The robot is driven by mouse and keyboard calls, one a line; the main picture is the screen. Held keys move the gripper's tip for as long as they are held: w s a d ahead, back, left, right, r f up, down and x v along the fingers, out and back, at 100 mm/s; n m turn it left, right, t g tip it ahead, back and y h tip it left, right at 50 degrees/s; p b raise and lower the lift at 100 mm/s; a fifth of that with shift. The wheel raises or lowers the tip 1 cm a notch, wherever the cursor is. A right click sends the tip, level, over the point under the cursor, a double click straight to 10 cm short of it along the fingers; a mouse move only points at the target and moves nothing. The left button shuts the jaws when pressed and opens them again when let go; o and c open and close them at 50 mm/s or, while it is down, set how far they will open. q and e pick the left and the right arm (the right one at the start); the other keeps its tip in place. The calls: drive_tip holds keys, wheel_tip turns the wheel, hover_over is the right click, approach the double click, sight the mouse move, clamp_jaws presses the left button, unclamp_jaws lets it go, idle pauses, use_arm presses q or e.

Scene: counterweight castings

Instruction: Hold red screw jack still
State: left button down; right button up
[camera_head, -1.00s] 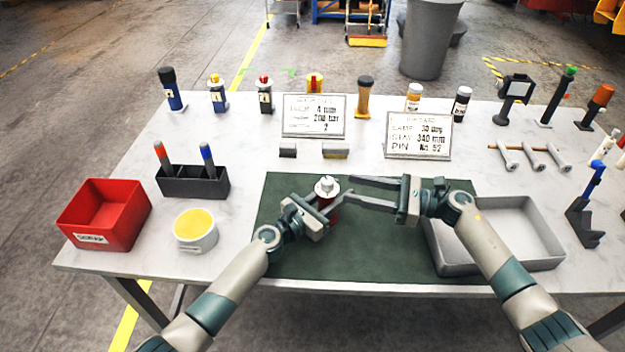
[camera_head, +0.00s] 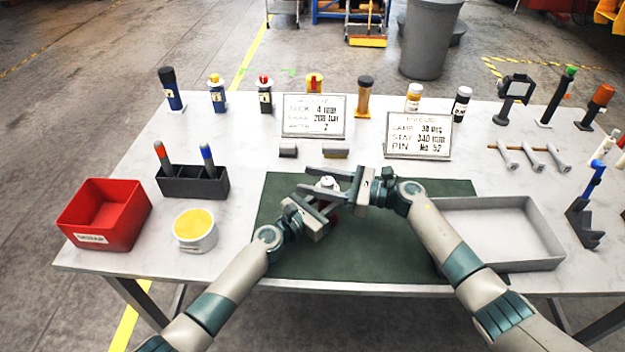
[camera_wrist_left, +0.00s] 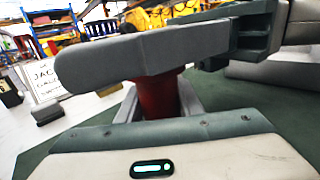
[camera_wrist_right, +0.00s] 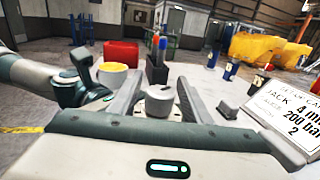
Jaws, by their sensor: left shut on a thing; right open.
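The red screw jack stands on the green mat (camera_head: 400,250). Its pale round top (camera_head: 328,183) shows in the head view and its red body (camera_wrist_left: 158,97) in the left wrist view. My left gripper (camera_head: 330,203) is shut on the jack's body, low down. My right gripper (camera_head: 302,181) is open, its fingers on either side of the jack's top, with no clear contact. The right wrist view shows the pale top (camera_wrist_right: 160,92) between these fingers. A right finger hides the jack's upper part in the left wrist view.
A grey tray (camera_head: 540,264) lies to the right of the mat. A red scrap bin (camera_head: 125,228), a yellow-topped tub (camera_head: 196,240) and a black pen holder (camera_head: 195,187) stand left. Two cards (camera_head: 314,116) (camera_head: 418,135) stand behind the mat.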

drive_tip(key=shift+a, duration=0.2)
drive_tip(key=c, duration=1)
drive_tip(key=shift+c, duration=0.2)
drive_tip(key=shift+n+g, duration=0.3)
drive_tip(key=shift+g, duration=0.1)
drive_tip(key=shift+s+f+n+g, duration=0.1)
drive_tip(key=shift+s+n+g, duration=0.15)
drive_tip(key=shift+n+g, duration=0.65)
drive_tip(key=shift+s+r+n+g, duration=0.15)
drive_tip(key=shift+n+g, duration=0.35)
drive_tip(key=shift+g, duration=0.8)
drive_tip(key=shift+s+f+n+g, duration=0.15)
drive_tip(key=shift+s+n+g, duration=0.15)
drive_tip(key=shift+n+g, duration=0.6)
